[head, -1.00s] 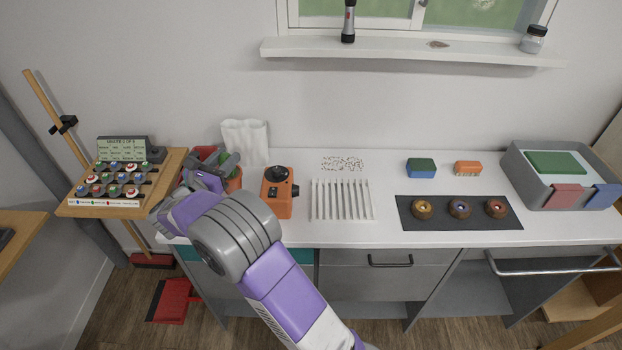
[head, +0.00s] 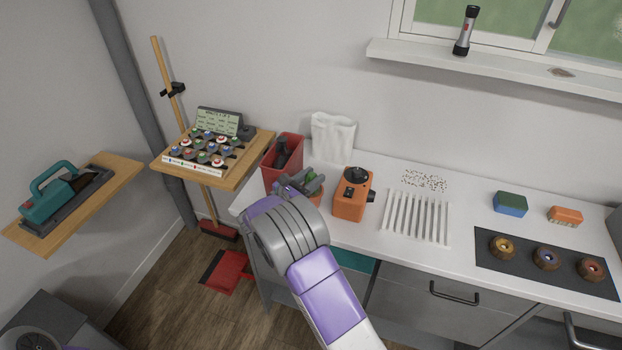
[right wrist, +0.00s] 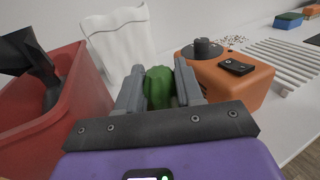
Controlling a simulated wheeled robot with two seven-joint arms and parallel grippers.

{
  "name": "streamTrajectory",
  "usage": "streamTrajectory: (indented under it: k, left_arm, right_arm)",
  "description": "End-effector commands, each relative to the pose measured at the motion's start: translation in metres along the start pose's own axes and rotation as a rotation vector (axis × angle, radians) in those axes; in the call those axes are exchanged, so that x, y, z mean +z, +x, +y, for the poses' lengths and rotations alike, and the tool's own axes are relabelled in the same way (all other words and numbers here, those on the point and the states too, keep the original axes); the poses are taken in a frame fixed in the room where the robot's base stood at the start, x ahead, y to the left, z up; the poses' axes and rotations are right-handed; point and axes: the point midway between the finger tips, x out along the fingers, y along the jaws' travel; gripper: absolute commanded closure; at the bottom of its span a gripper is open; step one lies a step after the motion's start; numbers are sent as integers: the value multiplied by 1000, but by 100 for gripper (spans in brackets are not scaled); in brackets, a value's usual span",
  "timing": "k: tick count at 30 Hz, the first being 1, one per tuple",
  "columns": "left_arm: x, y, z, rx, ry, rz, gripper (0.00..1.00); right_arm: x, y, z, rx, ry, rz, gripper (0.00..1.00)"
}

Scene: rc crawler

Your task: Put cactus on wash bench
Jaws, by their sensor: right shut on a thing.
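A green cactus (right wrist: 158,88) stands between the two grey fingers of my right gripper in the right wrist view. My right gripper (head: 306,183) is shut on it at the left end of the white bench (head: 400,158). In the head view the gripper covers most of the cactus. I cannot tell whether the pot touches the bench top. My left gripper is not in view.
A red bin (head: 284,150) holding a dark object is just left of the gripper. A white paper bag (head: 333,135) stands behind, and an orange device (head: 353,195) is to the right. Beyond it are a white ribbed rack (head: 416,217) and a dark mat with knobs (head: 490,262).

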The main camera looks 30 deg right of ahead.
Motion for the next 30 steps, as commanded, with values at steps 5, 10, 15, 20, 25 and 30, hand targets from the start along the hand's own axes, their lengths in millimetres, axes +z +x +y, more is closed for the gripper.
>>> streamTrajectory:
  k: [5, 10, 15, 20, 25, 30]
  left_arm:
    - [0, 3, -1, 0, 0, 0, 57]
    - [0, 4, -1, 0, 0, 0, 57]
    - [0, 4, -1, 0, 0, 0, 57]
    - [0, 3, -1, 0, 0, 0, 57]
    - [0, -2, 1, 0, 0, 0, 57]
    - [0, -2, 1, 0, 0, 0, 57]
  right_arm:
    - [-1, 0, 0, 1, 1, -1, 100]
    - [-2, 0, 0, 1, -1, 0, 50]
    - [-1, 0, 0, 1, 0, 0, 38]
    - [-1, 0, 0, 1, 0, 0, 38]
    - [2, -3, 1, 3, 0, 1, 38]
    - [1, -38, 2, 6, -1, 1, 38]
